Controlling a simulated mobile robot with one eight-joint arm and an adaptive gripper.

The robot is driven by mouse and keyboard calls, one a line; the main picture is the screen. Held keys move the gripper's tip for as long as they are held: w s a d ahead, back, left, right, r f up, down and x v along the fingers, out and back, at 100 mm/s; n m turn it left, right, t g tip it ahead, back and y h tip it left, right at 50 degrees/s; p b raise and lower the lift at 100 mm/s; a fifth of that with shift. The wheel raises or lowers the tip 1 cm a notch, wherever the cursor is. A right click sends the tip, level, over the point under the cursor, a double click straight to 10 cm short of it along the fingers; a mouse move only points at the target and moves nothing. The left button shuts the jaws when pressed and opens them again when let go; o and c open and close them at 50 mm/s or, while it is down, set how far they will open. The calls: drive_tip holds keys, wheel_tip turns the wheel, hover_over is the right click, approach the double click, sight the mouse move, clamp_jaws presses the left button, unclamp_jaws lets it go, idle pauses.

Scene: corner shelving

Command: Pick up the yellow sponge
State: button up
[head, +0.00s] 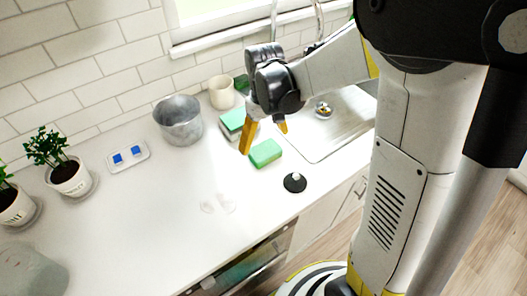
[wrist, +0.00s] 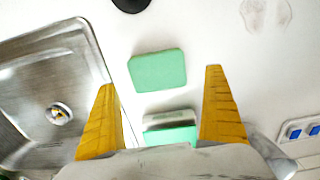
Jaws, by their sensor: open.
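No plainly yellow sponge shows. A green sponge with a paler yellowish-green side (head: 265,153) lies flat on the white counter by the sink. In the wrist view this sponge (wrist: 158,71) lies ahead of and between my yellow fingertips, touching neither. A second green block, perhaps a sponge (head: 232,122), sits farther back in or on a pale holder; it also shows in the wrist view (wrist: 171,136) between my fingers, nearer the palm. My gripper (head: 264,141) is open and empty, pointing down above the counter near the first sponge.
A metal sink (head: 330,125) lies to the right in the head view. A grey pot (head: 179,120) and cream cup (head: 221,92) stand near the wall. A black round object (head: 295,182) is near the front edge.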

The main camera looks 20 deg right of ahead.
sight(266, 151)
drive_tip(key=f+b, duration=0.1)
drive_tip(key=f, duration=0.2)
drive_tip(key=f+b, duration=0.1)
drive_tip(key=f, duration=0.1)
drive_tip(key=shift+d+f+b, duration=0.25)
drive_tip(key=shift+f+b, duration=0.05)
drive_tip(key=shift+f, duration=0.05)
drive_tip(key=shift+s+r, duration=0.1)
drive_tip(key=c, duration=0.7)
drive_tip(key=shift+o, duration=0.2)
drive_tip(key=shift+r, duration=0.1)
drive_tip(key=r+p, duration=0.1)
drive_tip(key=r, duration=0.2)
drive_tip(key=r+p, duration=0.1)
drive_tip(key=shift+s+d+r+p, duration=0.1)
drive_tip(key=shift+d+r+p, duration=0.15)
drive_tip(key=shift+r+p, duration=0.05)
drive_tip(key=s+d+r+p, duration=0.3)
drive_tip(key=s+d+r, duration=0.3)
drive_tip(key=d, duration=0.3)
drive_tip(key=shift+d, duration=0.25)
drive_tip(key=shift+w+r, duration=0.1)
